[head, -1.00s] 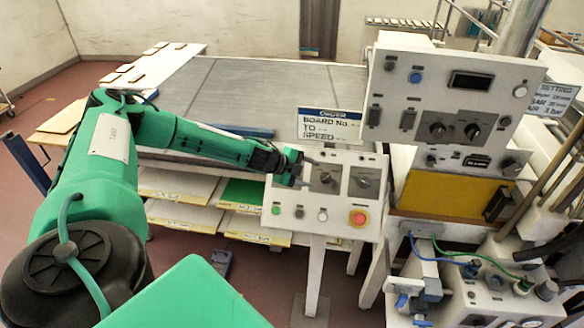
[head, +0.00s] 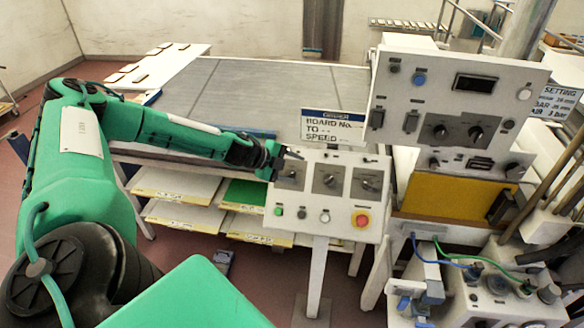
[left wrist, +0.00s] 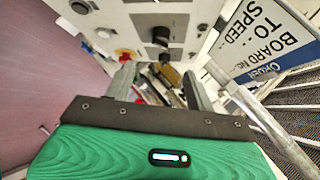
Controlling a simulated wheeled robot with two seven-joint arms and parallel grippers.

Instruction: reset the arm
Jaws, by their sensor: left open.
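My left arm comes in from the left in the head view. Its gripper (head: 284,161) is at the upper left edge of the small white control panel (head: 346,209), near the leftmost knob (head: 290,176). In the left wrist view the two fingers (left wrist: 158,80) are spread apart with nothing gripped between them. The panel face and its knobs lie beyond the fingertips there. The middle knob (head: 329,181) and right knob (head: 369,183) show uncovered. My right gripper is in neither view.
The panel carries small buttons and a red emergency button (head: 361,220). A board-number sign (head: 331,127) stands just behind it. A larger control box (head: 455,100) rises at right. The grey conveyor (head: 265,90) lies behind my arm, with shelves of boards (head: 180,186) below.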

